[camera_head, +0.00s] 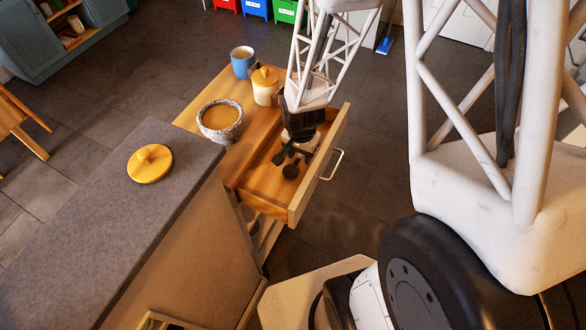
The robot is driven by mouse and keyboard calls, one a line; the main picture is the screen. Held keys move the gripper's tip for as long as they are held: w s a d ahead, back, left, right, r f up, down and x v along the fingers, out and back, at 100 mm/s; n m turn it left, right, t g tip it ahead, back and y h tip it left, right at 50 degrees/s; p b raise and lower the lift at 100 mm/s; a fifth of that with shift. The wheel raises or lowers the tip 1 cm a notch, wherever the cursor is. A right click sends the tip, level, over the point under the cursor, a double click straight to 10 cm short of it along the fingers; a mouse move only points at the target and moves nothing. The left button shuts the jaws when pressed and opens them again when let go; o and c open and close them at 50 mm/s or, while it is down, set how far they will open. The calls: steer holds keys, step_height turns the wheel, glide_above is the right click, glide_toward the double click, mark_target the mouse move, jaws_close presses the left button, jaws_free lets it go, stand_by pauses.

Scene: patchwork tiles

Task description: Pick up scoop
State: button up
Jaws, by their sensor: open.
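A small dark scoop (291,171) lies in the open wooden drawer (262,178). Its round bowl shows, and its handle seems to run up toward my gripper. My gripper (287,155) reaches down into the drawer from above, with its dark fingers open right beside the scoop. I cannot tell whether the fingers touch it or are around its handle. Part of the scoop is hidden by the gripper.
On the wooden top stand a grey bowl (221,121) with orange-brown contents, a lidded yellow jar (265,88) and a blue mug (242,63). A yellow lid (150,164) lies on the grey counter (95,235). The drawer front (318,168) and its handle stick out over the floor.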

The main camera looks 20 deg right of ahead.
mark_target(300, 155)
jaws_close()
stand_by(0.3)
step_height(300, 155, up, 10)
stand_by(1.0)
stand_by(0.5)
